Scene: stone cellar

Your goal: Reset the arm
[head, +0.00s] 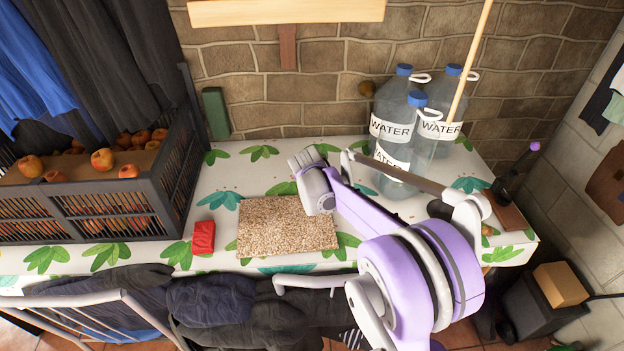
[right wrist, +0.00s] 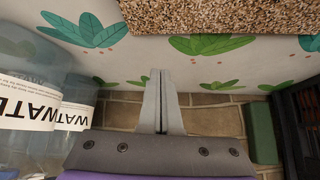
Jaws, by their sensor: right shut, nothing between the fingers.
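My right arm (head: 405,280), purple and white, reaches in from the lower right in the head view. Its wrist end is over the table, at the back right corner of the speckled brown mat (head: 285,226). In the right wrist view my right gripper (right wrist: 160,76) is shut and empty, its two grey fingers together. The fingers point over the leaf-patterned tablecloth, apart from the mat (right wrist: 220,14). They cannot be made out in the head view. My left gripper is not in view.
Three water bottles (head: 391,112) stand at the back right, close to the arm. A black crate (head: 170,190) of apples stands left. A red packet (head: 203,237) lies left of the mat. A green block (head: 215,113) is by the brick wall. Dark clothes lie along the front.

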